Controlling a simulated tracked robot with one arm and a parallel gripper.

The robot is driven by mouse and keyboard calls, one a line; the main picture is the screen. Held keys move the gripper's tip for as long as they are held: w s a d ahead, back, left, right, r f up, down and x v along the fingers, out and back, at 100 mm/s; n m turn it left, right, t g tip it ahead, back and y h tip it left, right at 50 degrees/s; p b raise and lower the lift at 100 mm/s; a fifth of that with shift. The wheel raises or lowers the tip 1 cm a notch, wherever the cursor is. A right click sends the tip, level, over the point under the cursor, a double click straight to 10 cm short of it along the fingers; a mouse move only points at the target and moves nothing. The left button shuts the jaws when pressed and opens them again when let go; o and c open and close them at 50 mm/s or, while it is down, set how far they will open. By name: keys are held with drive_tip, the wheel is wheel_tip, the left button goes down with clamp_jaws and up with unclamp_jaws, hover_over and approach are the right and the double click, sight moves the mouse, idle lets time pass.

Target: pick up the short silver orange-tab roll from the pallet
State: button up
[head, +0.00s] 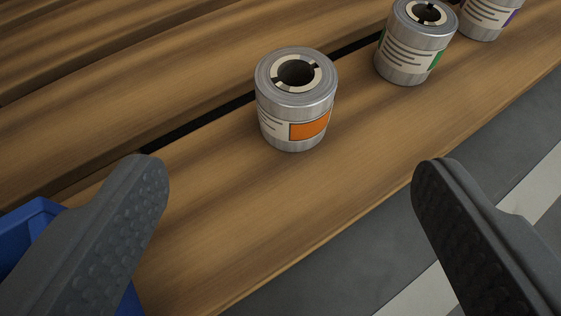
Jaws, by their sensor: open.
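The short silver roll with the orange tab (309,125) stands upright on the wooden pallet (215,215). It has a dark hollow core on top with a pale ring around it, and a white label beside the orange patch. My gripper (290,170) is open and empty, with one dark textured finger at the lower left and the other at the lower right. The roll is beyond the fingertips, roughly centred between them, and neither finger touches it.
A silver roll with a green tab (405,60) stands behind to the right, and one with a purple tab (487,18) is farther right, cut by the frame. A blue bin (30,225) is partly hidden behind the left finger. Dark gaps separate the planks. Grey floor with pale stripes lies at right.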

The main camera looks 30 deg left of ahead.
sight(295, 94)
drive_tip(key=b+x, duration=0.2)
drive_tip(key=x, duration=0.6)
drive_tip(key=shift+w+f+b, duration=0.2)
drive_tip(key=shift+f+b, duration=0.05)
drive_tip(key=shift+b, duration=0.05)
drive_tip(key=b+x, duration=0.2)
drive_tip(key=x, duration=0.2)
drive_tip(key=shift+w+f+b, duration=0.2)
drive_tip(key=shift+f+b, duration=0.1)
drive_tip(key=shift+b, duration=0.05)
drive_tip(key=shift+w, duration=0.25)
drive_tip(key=c, duration=1.2)
